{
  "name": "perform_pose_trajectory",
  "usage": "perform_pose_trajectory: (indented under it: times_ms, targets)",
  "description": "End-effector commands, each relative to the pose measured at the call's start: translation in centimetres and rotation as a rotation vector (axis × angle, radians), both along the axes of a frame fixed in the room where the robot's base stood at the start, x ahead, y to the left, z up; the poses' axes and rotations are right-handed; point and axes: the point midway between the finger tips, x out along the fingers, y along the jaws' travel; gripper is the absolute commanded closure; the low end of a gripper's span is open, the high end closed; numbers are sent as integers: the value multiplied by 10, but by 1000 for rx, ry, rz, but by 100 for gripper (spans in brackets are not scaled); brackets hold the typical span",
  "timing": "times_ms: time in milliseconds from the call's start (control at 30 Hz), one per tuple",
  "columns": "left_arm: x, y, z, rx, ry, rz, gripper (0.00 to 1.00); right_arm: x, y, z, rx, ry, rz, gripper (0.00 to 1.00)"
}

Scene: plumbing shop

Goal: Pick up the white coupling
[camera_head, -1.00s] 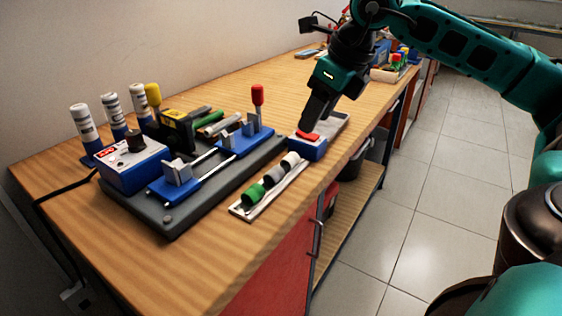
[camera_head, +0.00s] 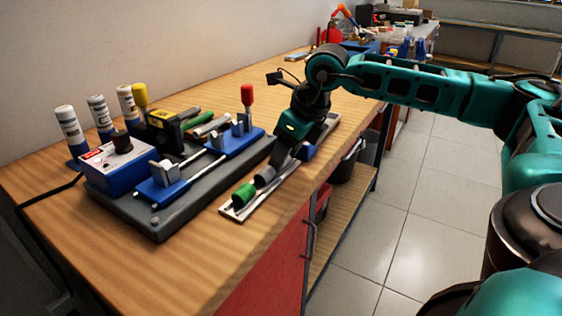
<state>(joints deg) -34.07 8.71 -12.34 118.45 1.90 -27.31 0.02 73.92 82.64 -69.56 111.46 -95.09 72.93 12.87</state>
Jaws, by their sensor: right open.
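The small light tray (camera_head: 268,194) lies on the bench beside the dark base plate. The green coupling (camera_head: 244,193) sits at its near end. My right gripper (camera_head: 275,170) is open and points down over the far part of the tray. It hides the white coupling, which is not visible now. The grey coupling is mostly covered by the fingers too. I cannot tell whether the fingers touch either piece. My left gripper is not in view.
The fusion jig on its dark plate (camera_head: 158,228) stands just left of the tray, with a red-knobbed lever (camera_head: 247,97). A blue box (camera_head: 118,168) and white-labelled bottles (camera_head: 68,127) are farther left. The bench front is clear.

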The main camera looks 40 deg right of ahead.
Motion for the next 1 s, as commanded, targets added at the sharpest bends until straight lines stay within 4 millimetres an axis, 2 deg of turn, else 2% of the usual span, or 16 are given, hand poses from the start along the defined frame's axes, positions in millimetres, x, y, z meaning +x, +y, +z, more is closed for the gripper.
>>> perform_pose_trajectory:
  times_ms: [67,500,767,1000]
  targets:
    - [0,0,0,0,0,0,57,0,0,0,0,0,0,49]
    - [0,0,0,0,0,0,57,0,0,1,1,0,0,90]
    - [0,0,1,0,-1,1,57,0,0,2,1,-1,0,90]
    - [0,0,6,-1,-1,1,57,1,0,22,1,-4,1,90]
